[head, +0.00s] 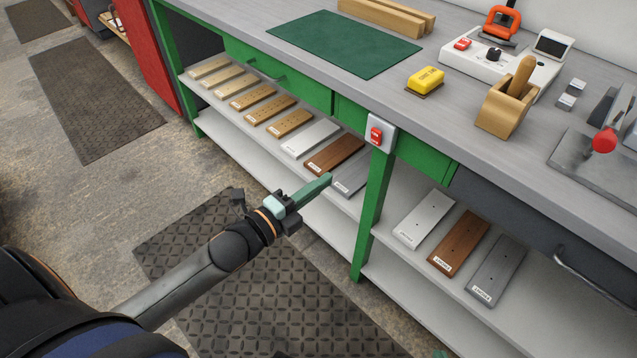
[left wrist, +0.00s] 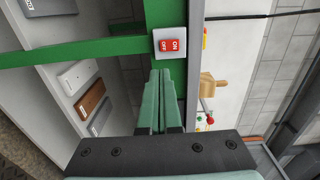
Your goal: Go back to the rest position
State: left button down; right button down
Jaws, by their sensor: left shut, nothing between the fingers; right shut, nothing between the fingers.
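My left gripper (head: 319,188) is shut and empty in the head view. It is held in front of the workbench's shelf, left of the green leg. In the left wrist view its two green fingers (left wrist: 160,103) lie together, below the red switch in the picture. Several boards lie on the shelf: light wooden ones (head: 270,109) at the left, then a white board (head: 310,138), a brown board (head: 335,153) and a grey board (head: 352,178) partly behind my gripper.
The green workbench leg (head: 373,210) carries a red switch (head: 376,136). Right of it lie a white (head: 423,219), a brown (head: 459,243) and a grey board (head: 498,269). A green mat (head: 344,44) and yellow block (head: 426,79) are on the benchtop (head: 455,109). Floor mats (head: 92,97) lie in front.

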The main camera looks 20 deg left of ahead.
pick_arm(q)
jog(key=shift+s, duration=0.15)
dwell(0.4)
